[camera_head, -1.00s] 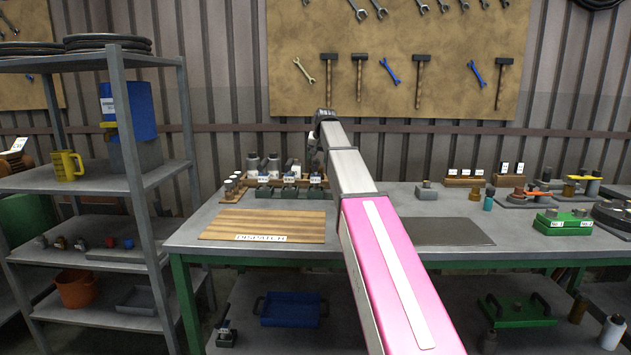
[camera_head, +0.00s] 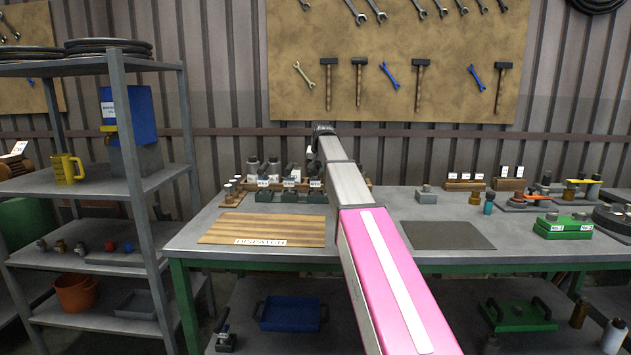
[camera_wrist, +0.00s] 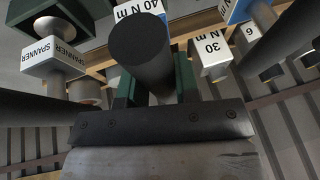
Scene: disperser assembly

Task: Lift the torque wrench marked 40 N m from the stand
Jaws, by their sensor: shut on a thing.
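In the wrist view, my gripper (camera_wrist: 155,88) is shut on the dark round handle of the torque wrench (camera_wrist: 140,48). Its two fingers lie on either side of the handle. A label reading 40 N m (camera_wrist: 141,8) shows just behind the handle, partly covered by it. The lower part of this wrench and its seat in the stand are hidden, so I cannot tell whether it is clear of the stand. In the head view, small labelled holders of the stand (camera_head: 290,195) are on the bench at the back left, and my arm hides part of that area.
A block labelled SPANNER (camera_wrist: 55,58) is left of the handle in the wrist view. A block marked 30 N m (camera_wrist: 211,53) is close on the right. In the head view, a wooden DISPATCH board (camera_head: 240,228) lies at front left and a dark mat (camera_head: 448,235) lies right of my arm.

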